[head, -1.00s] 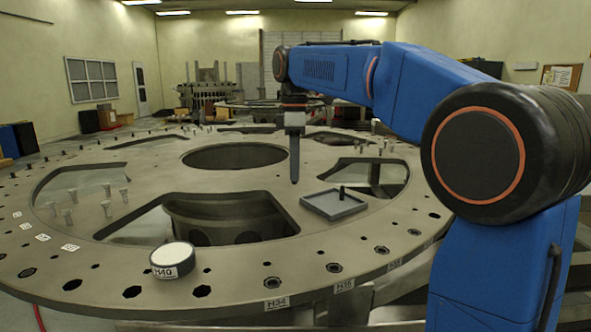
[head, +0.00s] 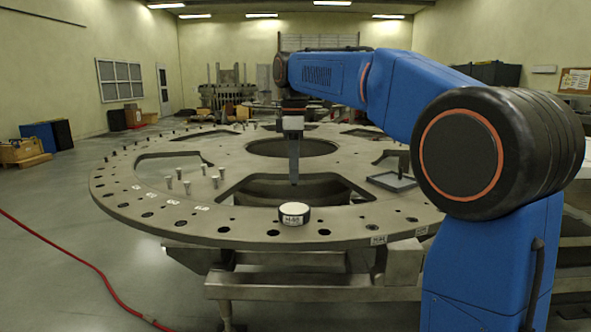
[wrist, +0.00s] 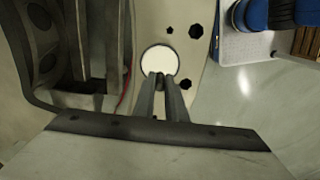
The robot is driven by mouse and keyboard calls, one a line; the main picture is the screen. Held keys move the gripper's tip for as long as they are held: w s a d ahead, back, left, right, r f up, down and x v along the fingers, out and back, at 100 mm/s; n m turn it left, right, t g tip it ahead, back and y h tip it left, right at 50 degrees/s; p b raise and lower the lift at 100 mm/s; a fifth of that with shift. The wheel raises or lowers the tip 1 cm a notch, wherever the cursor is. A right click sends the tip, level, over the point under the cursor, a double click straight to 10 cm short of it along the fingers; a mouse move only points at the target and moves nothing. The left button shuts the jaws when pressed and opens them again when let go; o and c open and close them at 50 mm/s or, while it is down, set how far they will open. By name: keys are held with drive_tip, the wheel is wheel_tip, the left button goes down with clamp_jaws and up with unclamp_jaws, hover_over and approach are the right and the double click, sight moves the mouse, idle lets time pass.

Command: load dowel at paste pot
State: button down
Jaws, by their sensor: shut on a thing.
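The paste pot (head: 294,213) is a short round black pot with a white top and a white label on its side. It stands on the near rim of the turret plate (head: 150,207). My gripper (head: 294,180) points straight down, above and seemingly beyond the pot in the head view. In the wrist view the pot's white top (wrist: 159,58) shows just past the fingertips (wrist: 161,80). The fingers are shut on a small dark dowel (wrist: 160,84), mostly hidden between them. I cannot tell the gap between dowel and pot.
A grey tray (head: 378,184) with a dark upright peg (head: 400,172) sits to the right on the plate. Several pale pegs (head: 187,187) stand to the left. The plate has large openings and rim holes. A red hose (head: 75,258) lies on the floor at left.

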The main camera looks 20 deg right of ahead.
sight(294, 186)
drive_tip(key=shift+f, duration=2.9)
drive_tip(key=shift+f, duration=0.55)
drive_tip(key=shift+r, duration=3.55)
